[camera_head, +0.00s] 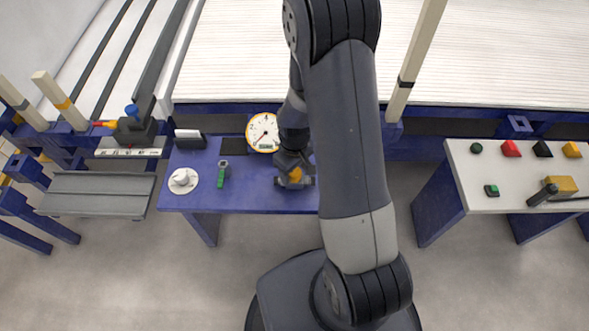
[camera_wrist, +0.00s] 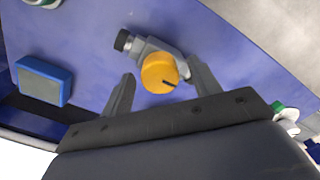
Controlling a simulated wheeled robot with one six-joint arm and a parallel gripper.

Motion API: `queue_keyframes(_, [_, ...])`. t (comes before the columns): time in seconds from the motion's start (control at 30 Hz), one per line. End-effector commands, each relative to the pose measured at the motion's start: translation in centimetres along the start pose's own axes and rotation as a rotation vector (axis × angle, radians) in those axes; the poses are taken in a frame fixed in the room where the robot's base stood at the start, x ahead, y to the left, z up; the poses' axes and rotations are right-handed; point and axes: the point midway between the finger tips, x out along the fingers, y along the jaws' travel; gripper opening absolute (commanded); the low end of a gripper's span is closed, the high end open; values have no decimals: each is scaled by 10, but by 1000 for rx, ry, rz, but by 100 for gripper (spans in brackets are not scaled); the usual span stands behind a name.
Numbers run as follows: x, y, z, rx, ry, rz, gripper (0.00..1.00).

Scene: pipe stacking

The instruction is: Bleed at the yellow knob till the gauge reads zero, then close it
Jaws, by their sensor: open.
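The yellow knob (camera_wrist: 159,73) is a round cap with a dark pointer line, on a grey valve body (camera_wrist: 143,48) with a black end. In the wrist view my gripper (camera_wrist: 165,82) is open, one finger on each side of the knob, and I cannot tell whether they touch it. In the head view the knob (camera_head: 295,174) shows below my gripper on the blue table. The round gauge (camera_head: 263,132), white with a yellow rim, stands at the table's back. Its needle points to the lower left; the reading is too small to tell.
On the blue table (camera_head: 250,198) are a white round dial (camera_head: 183,181), a green-handled valve (camera_head: 222,175) and a dark holder with a white card (camera_head: 190,138). A white table (camera_head: 480,190) with coloured buttons stands at the right. A grey tray (camera_head: 98,193) is at the left.

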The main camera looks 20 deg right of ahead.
Motion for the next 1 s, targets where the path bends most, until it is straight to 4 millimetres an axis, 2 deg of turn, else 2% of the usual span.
queue_keyframes(0.13, [0, 0, 0, 0, 0, 0, 57])
queue_keyframes(0.67, [0, 0, 0, 0, 0, 0, 14])
queue_keyframes(1.0, [0, 0, 0, 53, 0, 0, 14])
